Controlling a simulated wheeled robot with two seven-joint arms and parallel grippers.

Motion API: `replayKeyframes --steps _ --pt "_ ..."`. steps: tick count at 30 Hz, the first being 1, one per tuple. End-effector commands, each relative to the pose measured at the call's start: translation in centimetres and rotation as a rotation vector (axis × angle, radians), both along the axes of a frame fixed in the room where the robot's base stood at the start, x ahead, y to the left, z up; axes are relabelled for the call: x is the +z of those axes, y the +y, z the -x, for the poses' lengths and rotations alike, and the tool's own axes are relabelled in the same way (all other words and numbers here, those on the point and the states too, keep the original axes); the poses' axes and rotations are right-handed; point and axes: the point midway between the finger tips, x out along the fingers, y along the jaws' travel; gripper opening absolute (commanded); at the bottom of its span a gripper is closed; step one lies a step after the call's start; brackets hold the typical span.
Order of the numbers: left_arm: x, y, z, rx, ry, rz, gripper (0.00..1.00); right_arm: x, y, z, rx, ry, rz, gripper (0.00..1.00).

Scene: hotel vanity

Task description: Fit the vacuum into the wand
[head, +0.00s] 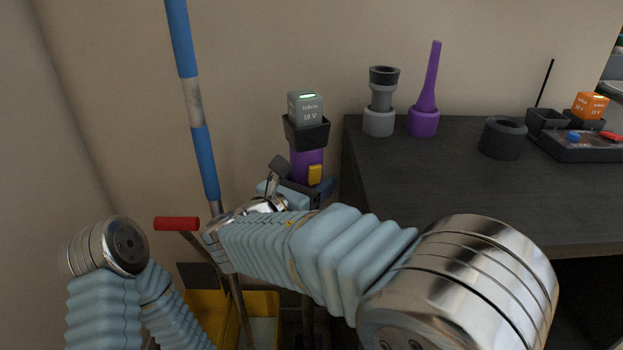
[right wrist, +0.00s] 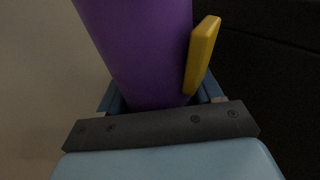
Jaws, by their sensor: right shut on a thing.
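The vacuum (head: 307,160) is upright left of the dark table, with a purple body, a black collar, a yellow button and a grey 18 V battery (head: 305,108) on top. My right gripper (head: 306,188) is shut around its purple body below the collar. The purple body (right wrist: 137,45) and yellow button (right wrist: 203,55) fill much of the right wrist view, between the jaws (right wrist: 160,105). The vacuum's lower end is hidden by my right arm. A dark upright shape shows low behind that arm; I cannot tell whether it is the wand. My left gripper is out of the picture.
The dark table (head: 440,185) holds a grey nozzle (head: 381,105), a purple crevice nozzle (head: 427,100), a black ring (head: 502,138) and a charger with an orange battery (head: 590,106). A blue-and-silver pole (head: 205,160), a red handle (head: 176,223) and a yellow bucket (head: 262,318) stand at left.

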Motion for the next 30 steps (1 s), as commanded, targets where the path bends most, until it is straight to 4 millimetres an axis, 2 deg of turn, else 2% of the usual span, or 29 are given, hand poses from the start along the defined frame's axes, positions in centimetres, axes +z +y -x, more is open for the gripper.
replayKeyframes --steps 30 --pt "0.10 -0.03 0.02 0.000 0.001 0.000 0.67 -0.72 0.05 -0.01 0.001 -0.003 -0.003 0.00"
